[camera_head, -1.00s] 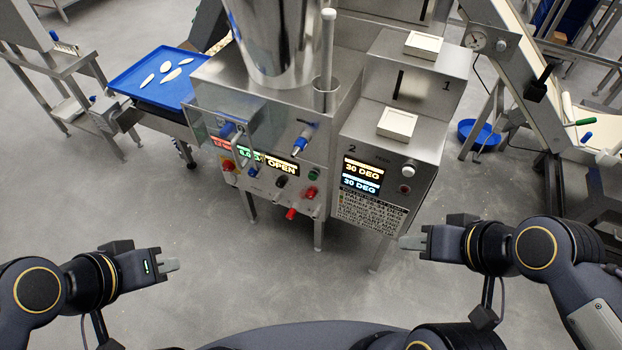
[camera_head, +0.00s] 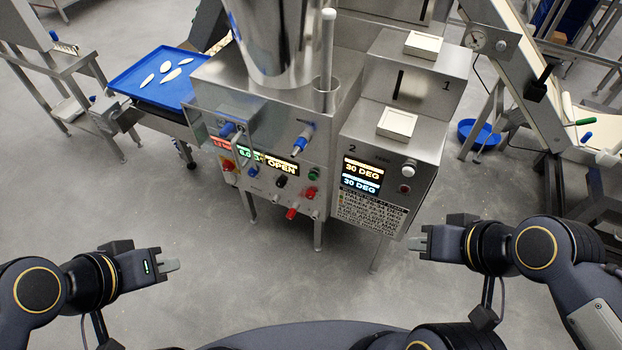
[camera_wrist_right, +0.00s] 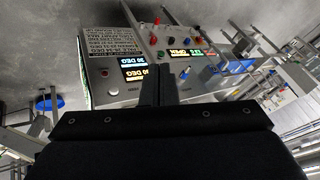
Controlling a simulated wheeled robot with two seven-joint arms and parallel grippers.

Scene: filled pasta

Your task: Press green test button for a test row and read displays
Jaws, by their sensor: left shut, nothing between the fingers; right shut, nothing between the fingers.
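The green button (camera_head: 313,174) is on the front panel of the steel machine (camera_head: 215,85), right of the lit display reading OPEN (camera_head: 281,166). A smaller green display (camera_head: 246,154) sits left of it; its digits are hard to read. On the right-hand unit, two stacked displays (camera_head: 362,175) both read 30 DEG, the upper in orange, the lower in pale blue. My left gripper (camera_head: 174,265) is shut and empty, left of and below the panel. My right gripper (camera_head: 413,244) is shut and empty, below and right of the 30 DEG displays, touching nothing. Its fingers also show in the right wrist view (camera_wrist_right: 158,82).
A red button (camera_head: 310,192) lies just below the green one, with other knobs nearby. Blue-handled levers (camera_head: 304,135) project from the panel. A blue tray (camera_head: 130,82) with white pieces stands at left. Open floor lies between my arms and the machine.

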